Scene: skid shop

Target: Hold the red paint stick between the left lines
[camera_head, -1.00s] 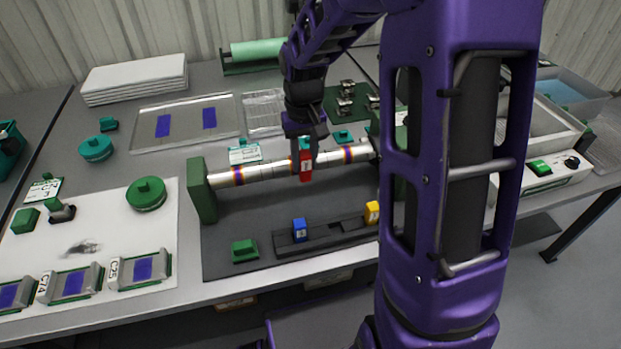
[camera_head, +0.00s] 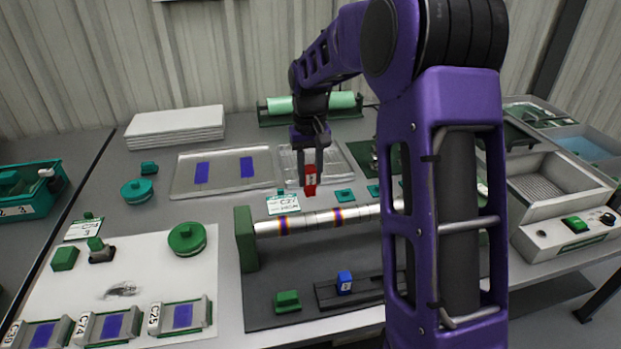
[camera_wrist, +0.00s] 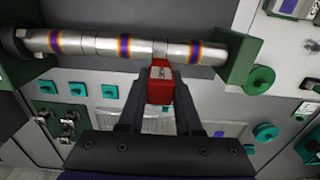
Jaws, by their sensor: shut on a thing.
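My gripper (camera_head: 310,165) is shut on the red paint stick (camera_head: 310,180). In the head view the stick hangs upright above and behind the silver bar (camera_head: 312,221), apart from it. Two purple-and-orange band lines (camera_head: 284,224) show there on the bar; the rest is behind my arm. In the wrist view the red stick (camera_wrist: 160,85) sits between my fingers, at the bar's edge (camera_wrist: 90,45). Along the bar it lies between the right line (camera_wrist: 195,52) and the middle line (camera_wrist: 125,47); a third is at far left. This view is turned round from the head view.
Green posts (camera_head: 246,240) hold the bar over a dark mat. A black rack (camera_head: 325,295) with a blue stick (camera_head: 345,282) and a green block (camera_head: 287,301) lie in front. A card (camera_head: 284,204) and small teal pieces (camera_head: 344,195) lie behind the bar.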

